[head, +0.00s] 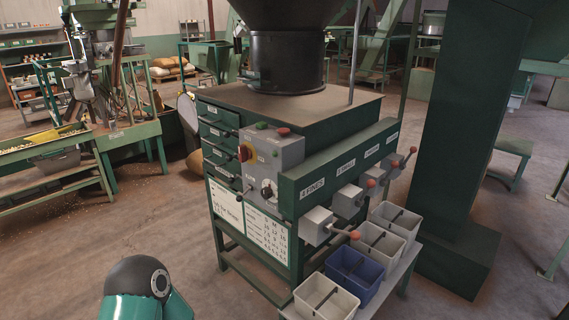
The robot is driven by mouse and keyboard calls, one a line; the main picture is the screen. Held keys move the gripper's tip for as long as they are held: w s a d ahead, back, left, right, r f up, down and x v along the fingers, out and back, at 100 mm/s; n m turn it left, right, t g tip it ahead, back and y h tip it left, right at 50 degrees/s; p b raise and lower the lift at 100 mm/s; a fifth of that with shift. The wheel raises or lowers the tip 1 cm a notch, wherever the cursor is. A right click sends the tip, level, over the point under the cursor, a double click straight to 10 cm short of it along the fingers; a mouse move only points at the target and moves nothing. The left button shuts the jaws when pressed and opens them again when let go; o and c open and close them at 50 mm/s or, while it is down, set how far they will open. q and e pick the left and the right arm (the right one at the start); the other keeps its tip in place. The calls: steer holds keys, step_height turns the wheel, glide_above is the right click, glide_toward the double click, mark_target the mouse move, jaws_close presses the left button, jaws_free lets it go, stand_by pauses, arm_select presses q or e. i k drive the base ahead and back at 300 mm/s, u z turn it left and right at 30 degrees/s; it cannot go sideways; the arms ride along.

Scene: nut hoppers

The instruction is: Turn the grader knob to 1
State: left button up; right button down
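The grader (310,110) is a green machine with a dark drum on top. A grey control box (291,153) is fixed to its front corner. A small black knob (267,190) sits low on the box, with pale markings around it that are too small to read, so its setting cannot be told. Above it is a red rotary switch on a yellow plate (245,152). Part of my arm (143,290) shows at the bottom left, well apart from the box. Neither gripper is in view.
Several spouts with red-tipped levers (354,235) stick out right of the box, above bins (355,277) on a low stand. Drawers with handles (220,130) and a white chart (226,209) are on the left face. Bare floor (90,240) lies to the left.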

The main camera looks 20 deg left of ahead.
mark_target(266, 192)
steer(key=z, duration=0.65)
steer(key=i, duration=0.2)
steer(key=u, duration=3.5)
steer(key=i, duration=0.75)
steer(key=z, duration=2)
